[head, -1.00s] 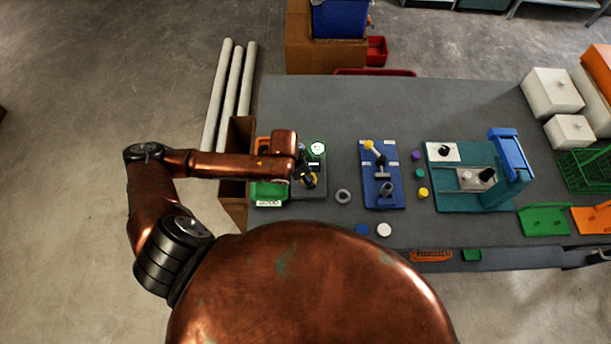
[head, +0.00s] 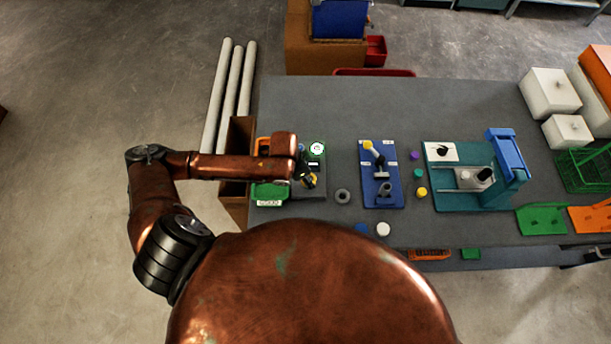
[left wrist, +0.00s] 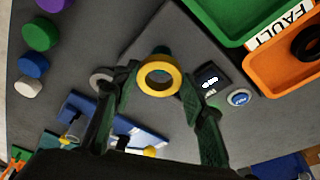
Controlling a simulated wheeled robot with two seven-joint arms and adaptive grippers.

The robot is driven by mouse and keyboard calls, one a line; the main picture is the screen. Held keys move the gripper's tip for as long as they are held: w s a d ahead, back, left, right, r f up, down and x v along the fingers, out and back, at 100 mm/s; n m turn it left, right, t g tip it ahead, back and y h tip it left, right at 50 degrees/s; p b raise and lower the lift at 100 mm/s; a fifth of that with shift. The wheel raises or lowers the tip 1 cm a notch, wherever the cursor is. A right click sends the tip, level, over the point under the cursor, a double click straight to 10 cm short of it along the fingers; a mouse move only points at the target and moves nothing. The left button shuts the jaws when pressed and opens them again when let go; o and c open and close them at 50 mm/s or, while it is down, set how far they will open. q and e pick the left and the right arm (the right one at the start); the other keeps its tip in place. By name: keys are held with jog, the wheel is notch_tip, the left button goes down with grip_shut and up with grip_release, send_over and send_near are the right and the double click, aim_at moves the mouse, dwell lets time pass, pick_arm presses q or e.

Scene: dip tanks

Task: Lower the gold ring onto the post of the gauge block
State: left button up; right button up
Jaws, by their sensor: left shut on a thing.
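The gold ring (left wrist: 160,76) is held between the fingertips of my left gripper (left wrist: 158,82), its hole facing the left wrist camera. In the head view, the ring (head: 309,181) and my left gripper (head: 304,172) are over the dark gauge block (head: 319,188). The left wrist view shows the block (left wrist: 180,38) below the ring, with a small display and a blue button (left wrist: 239,98). A bit of teal shows just behind the ring's upper rim; I cannot tell whether it is the post. The rest of the post is hidden. My right gripper is not in view.
A green bin (left wrist: 222,20) and an orange bin (left wrist: 262,72) labelled FAULT stand beside the block. A grey ring (head: 342,196) lies to the right, before a blue fixture (head: 370,199) and a teal fixture (head: 447,200). Several coloured discs lie on the grey table.

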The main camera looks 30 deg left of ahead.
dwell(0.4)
pick_arm(q)
jog(key=shift+f, duration=0.55)
jog(key=shift+f, duration=0.45)
dwell(0.3)
jog(key=shift+f, duration=0.45)
jog(key=shift+f, duration=0.4)
jog(key=shift+f, duration=0.1)
dwell(0.5)
jog(key=o, duration=1.4)
jog(key=shift+o, duration=0.2)
